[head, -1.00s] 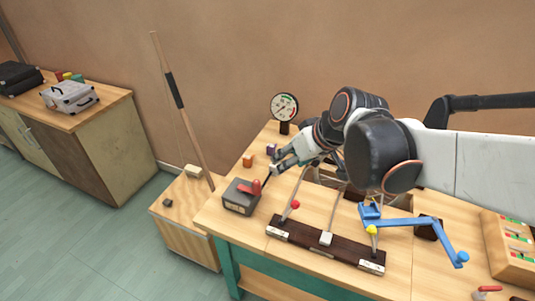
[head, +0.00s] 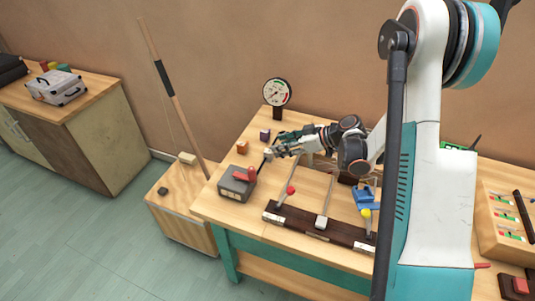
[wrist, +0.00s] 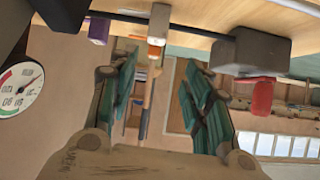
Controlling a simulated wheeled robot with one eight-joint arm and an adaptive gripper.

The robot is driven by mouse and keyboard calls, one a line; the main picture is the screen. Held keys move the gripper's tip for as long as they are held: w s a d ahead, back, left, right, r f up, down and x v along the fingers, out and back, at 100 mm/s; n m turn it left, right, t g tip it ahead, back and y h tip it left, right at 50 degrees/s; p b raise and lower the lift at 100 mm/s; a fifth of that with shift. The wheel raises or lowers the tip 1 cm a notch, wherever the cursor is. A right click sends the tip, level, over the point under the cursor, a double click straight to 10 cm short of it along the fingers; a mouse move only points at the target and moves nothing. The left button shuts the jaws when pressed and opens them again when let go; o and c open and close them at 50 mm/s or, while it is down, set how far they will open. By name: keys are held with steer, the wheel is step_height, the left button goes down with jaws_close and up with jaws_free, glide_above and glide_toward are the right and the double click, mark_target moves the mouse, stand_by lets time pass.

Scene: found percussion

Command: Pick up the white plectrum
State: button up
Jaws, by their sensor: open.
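I cannot make out the white plectrum for certain in either view. A small pale piece (wrist: 160,18) shows at the top middle of the wrist view, in front of an orange block (wrist: 155,46); I cannot tell if it is the plectrum. My gripper (head: 268,153) is above the table's far left part, close to the dark rod of a grey box (head: 237,184) with a red handle. The orange block (head: 242,147) and a purple block (head: 265,134) are just beyond it. In the wrist view my gripper (wrist: 165,85) has its green fingers wide apart, with nothing between them.
A round gauge (head: 277,93) stands at the table's back. A dark wooden bar (head: 318,228) with upright rods lies along the front, beside a blue crank (head: 367,198). A wooden case (head: 500,215) is at right. A broomstick (head: 172,90) leans on a low box at left.

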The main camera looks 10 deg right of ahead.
mark_target(269, 151)
steer(key=shift+w+d+f+n+y, duration=0.1)
steer(key=shift+d+f+n+y, duration=0.1)
steer(key=shift+f, duration=0.35)
steer(key=shift+d+f+n+y, duration=0.1)
steer(key=shift+d+f, duration=0.1)
steer(key=shift+f, duration=0.3)
steer(key=shift+w+a+f, duration=0.1)
steer(key=shift+a+f, duration=0.05)
steer(key=shift+f, duration=0.25)
steer(key=b+x, duration=0.3)
steer(key=x, duration=0.4)
steer(key=shift+w+r, duration=0.1)
steer(key=shift+w, duration=0.1)
steer(key=shift+r, duration=0.1)
steer(key=c, duration=1)
